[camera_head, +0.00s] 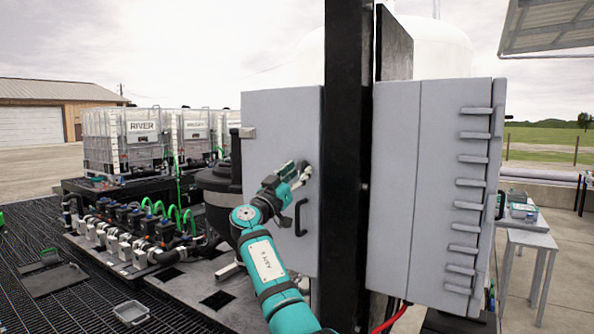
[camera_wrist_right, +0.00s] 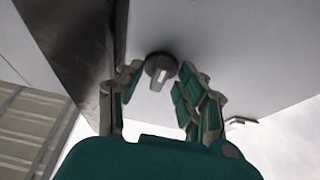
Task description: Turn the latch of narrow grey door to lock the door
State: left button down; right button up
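The narrow grey door (camera_head: 272,120) is on the left of the black post in the head view and looks closed. It also shows as the pale panel in the right wrist view (camera_wrist_right: 215,45). Its latch (camera_wrist_right: 161,69) is a round dark grey knob with a pale raised bar, pointing roughly up and down in the wrist view. In the head view the right gripper (camera_head: 294,173) is at the door and mostly covers the latch. My left gripper is out of view.
A dark pull handle (camera_head: 301,217) sits on the door just below my right gripper. The black post (camera_head: 345,150) stands at the door's right edge. A wider grey cabinet (camera_head: 430,180) is right of it. Valves and hoses (camera_head: 135,230) are lower left.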

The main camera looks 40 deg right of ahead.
grip_shut()
dwell(0.4)
